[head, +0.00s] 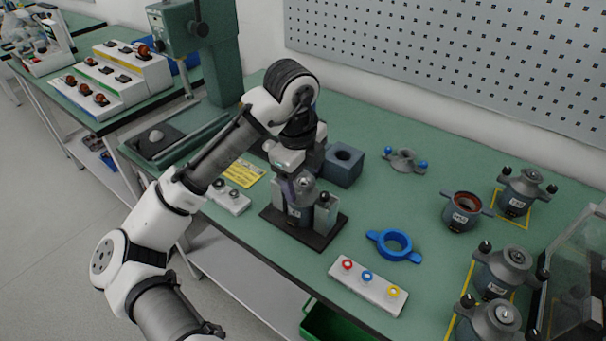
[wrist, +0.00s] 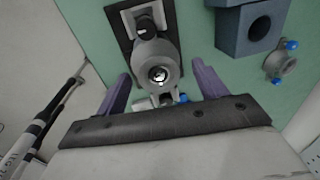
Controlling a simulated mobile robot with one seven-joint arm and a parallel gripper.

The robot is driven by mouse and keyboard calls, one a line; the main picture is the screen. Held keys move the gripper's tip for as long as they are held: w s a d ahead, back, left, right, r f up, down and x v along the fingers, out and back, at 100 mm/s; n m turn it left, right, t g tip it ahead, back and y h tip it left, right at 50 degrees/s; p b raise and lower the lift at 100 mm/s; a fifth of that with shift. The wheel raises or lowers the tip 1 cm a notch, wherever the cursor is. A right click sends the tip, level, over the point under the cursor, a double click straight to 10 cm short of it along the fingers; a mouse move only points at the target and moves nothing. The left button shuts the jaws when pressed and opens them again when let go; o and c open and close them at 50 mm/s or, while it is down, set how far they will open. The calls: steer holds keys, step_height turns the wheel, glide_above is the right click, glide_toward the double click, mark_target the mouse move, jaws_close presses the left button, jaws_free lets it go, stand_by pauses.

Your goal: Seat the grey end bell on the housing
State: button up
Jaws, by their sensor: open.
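The housing (head: 298,214) stands upright in a dark fixture (head: 328,236) with light side blocks. A grey round end bell (wrist: 150,52) with a bright centre is on top of it in the wrist view; whether it sits fully down I cannot tell. My gripper (wrist: 161,82) is open, its two purple fingers on either side of the grey top with gaps showing. In the head view my gripper (head: 293,184) is right above the fixture and hides part of the housing. Another grey end-bell-like part with blue knobs (head: 404,160) lies apart at the back; the wrist view also shows it (wrist: 281,64).
A blue-grey block with a hole (head: 343,166) stands close behind the fixture. A blue ring with ears (head: 395,246) and a button box (head: 367,286) lie to the right. An open housing with a red inside (head: 461,212) and several assembled motors stand farther right.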

steer(key=shift+r, duration=0.1)
step_height(320, 180, up, 14)
steer(key=s+a, duration=0.1)
steer(key=shift+s+f, duration=0.25)
steer(key=shift+s, duration=0.05)
steer(key=shift+a, duration=0.1)
stand_by(0.5)
